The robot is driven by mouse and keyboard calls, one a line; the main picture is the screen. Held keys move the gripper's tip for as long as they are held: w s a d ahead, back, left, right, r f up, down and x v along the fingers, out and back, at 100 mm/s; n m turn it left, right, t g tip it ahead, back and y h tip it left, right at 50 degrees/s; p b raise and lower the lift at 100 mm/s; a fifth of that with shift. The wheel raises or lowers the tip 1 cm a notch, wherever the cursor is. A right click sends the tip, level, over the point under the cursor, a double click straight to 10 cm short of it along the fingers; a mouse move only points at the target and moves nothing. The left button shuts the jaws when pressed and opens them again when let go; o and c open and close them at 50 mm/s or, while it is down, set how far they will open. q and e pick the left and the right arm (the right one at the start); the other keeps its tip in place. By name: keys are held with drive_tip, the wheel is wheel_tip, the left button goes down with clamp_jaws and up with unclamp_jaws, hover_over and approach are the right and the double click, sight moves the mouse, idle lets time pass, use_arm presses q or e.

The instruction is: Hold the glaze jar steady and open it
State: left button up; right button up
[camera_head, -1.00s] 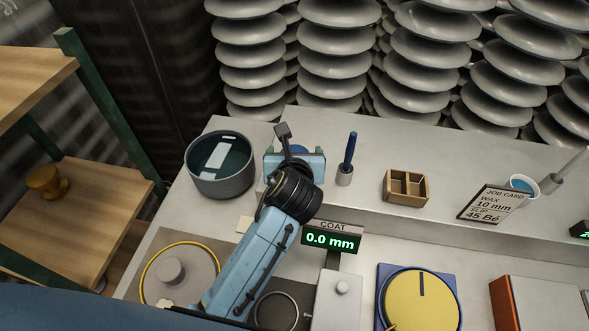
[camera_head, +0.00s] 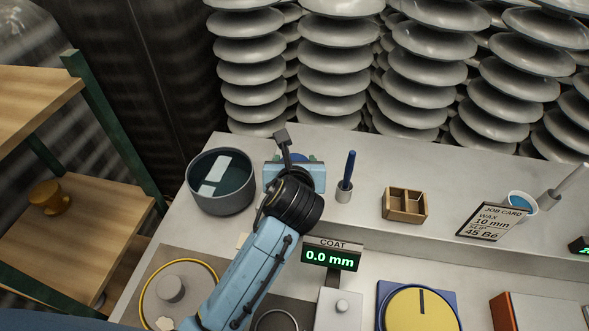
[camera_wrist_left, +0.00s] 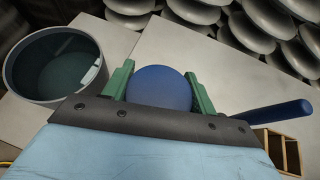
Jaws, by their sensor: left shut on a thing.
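The glaze jar (camera_wrist_left: 160,91) shows as a round, dark blue top between the two green fingers of my left gripper (camera_wrist_left: 160,88) in the left wrist view. The fingers are shut on it, one on each side. In the head view my left gripper (camera_head: 294,164) is at the back of the bench, and only a sliver of the blue jar (camera_head: 299,157) shows past the gripper and wrist. The jar's lower part is hidden, and I cannot tell lid from body. My right gripper is not in view.
A grey tub of dark liquid (camera_head: 221,182) stands left of the gripper. A blue rod in a holder (camera_head: 344,190) and a wooden divided box (camera_head: 404,205) stand to the right. The coat display (camera_head: 331,256) reads 0.0 mm. Insulator stacks (camera_head: 345,75) rise behind.

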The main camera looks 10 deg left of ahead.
use_arm(q)
wheel_tip(320, 180, up, 7)
drive_tip(key=shift+r+p, duration=0.1)
drive_tip(key=shift+p, duration=0.65)
drive_tip(key=o, duration=0.6)
drive_tip(key=c, duration=0.8)
